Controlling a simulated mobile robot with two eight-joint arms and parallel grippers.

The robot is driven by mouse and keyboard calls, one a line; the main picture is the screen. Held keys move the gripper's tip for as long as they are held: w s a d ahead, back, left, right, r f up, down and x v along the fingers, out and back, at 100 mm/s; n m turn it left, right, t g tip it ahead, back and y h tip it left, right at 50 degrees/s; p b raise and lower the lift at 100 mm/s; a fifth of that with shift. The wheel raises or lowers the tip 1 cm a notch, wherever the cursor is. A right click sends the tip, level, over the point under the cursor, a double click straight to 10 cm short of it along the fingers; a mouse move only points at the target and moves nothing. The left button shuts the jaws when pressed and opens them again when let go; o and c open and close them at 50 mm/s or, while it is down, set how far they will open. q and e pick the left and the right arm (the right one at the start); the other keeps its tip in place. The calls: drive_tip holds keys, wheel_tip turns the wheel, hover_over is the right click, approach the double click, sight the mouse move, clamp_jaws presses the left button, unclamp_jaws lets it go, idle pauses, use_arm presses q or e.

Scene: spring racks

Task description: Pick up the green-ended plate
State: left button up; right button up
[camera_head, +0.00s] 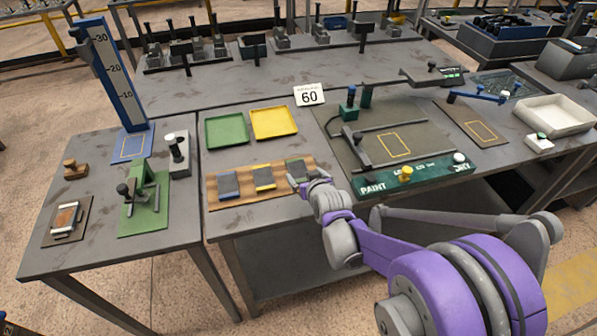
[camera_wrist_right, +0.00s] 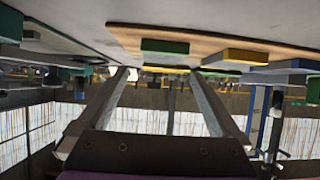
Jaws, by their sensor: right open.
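The green-ended plate (camera_head: 294,166) is a grey plate at the right end of a wooden board (camera_head: 246,184), partly hidden behind my right gripper. A yellow-ended plate (camera_head: 264,177) and a blue-ended plate (camera_head: 228,183) lie to its left. My right gripper (camera_head: 299,180) is at the front right of the board, close to the green-ended plate. In the upside-down right wrist view, its fingers (camera_wrist_right: 158,76) are apart with nothing between them, and the green end (camera_wrist_right: 165,47) shows just beyond the tips. I cannot tell whether they touch it. My left gripper is not in view.
A green tray (camera_head: 227,130) and a yellow tray (camera_head: 274,123) lie behind the board. A paint station (camera_head: 415,176) with knobs is right of my gripper. A green press (camera_head: 144,200) and a blue height gauge (camera_head: 115,80) stand on the left table.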

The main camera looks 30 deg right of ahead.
sight(298, 170)
drive_tip(key=x, duration=0.5)
drive_tip(key=shift+a+f, duration=0.25)
clamp_jaws()
